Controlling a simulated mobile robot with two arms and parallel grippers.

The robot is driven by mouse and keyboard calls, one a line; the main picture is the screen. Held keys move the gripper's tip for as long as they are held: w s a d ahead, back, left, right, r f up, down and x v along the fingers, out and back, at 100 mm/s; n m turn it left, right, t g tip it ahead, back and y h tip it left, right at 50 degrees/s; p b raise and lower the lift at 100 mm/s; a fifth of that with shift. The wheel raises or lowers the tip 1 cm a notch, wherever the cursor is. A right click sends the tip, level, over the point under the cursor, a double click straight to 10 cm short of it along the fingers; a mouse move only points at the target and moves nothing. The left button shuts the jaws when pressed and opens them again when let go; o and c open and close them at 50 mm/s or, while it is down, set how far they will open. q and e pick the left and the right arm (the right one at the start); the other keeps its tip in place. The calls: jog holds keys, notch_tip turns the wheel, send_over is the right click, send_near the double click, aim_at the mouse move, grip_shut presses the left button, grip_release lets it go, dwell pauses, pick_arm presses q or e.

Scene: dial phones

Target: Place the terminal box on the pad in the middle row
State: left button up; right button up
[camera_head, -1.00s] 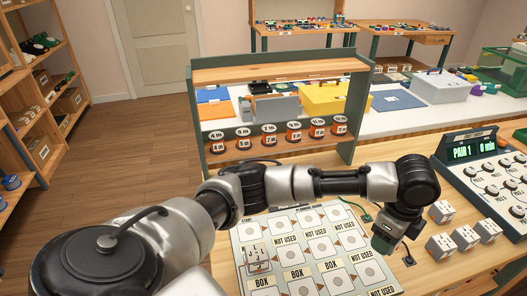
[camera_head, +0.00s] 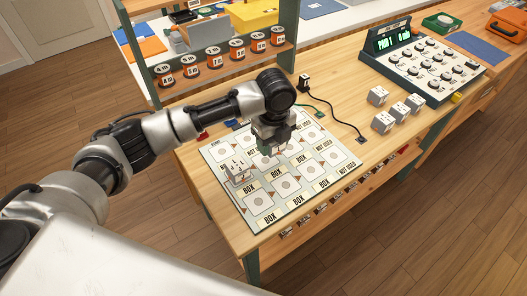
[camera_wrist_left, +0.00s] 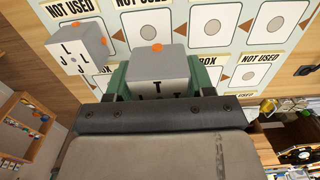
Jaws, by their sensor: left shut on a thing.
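The pad board (camera_head: 292,222) lies on the bench, with rows of square pads, some labelled BOX and some NOT USED. My left gripper (camera_head: 271,149) is over its middle part. In the left wrist view, its green fingers are shut on a grey and white terminal box (camera_wrist_left: 157,64) marked T, with an orange spot. Whether the held box touches the board I cannot tell; in the head view the gripper mostly hides it. Another terminal box (camera_head: 237,169), marked L and J, sits on a pad at the board's left; it shows in the left wrist view too (camera_wrist_left: 77,46).
Several terminal boxes (camera_head: 383,122) stand on the bench to the right, before a tester console (camera_head: 425,65). A black plug with a cable (camera_head: 305,82) lies behind the board. A shelf with orange spools (camera_head: 213,62) stands behind at left.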

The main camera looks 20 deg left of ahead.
aim_at(265, 161)
pick_arm(q)
jog(key=shift+s+a+f, duration=0.25)
jog(key=shift+a+f, duration=0.5)
jog(key=shift+a, duration=0.2)
jog(key=shift+f, duration=1.85)
jog(key=shift+f, duration=0.15)
jog(key=o, duration=0.9)
jog(key=shift+o, duration=0.2)
notch_tip(265, 161, up, 12)
jog(key=shift+r, duration=0.2)
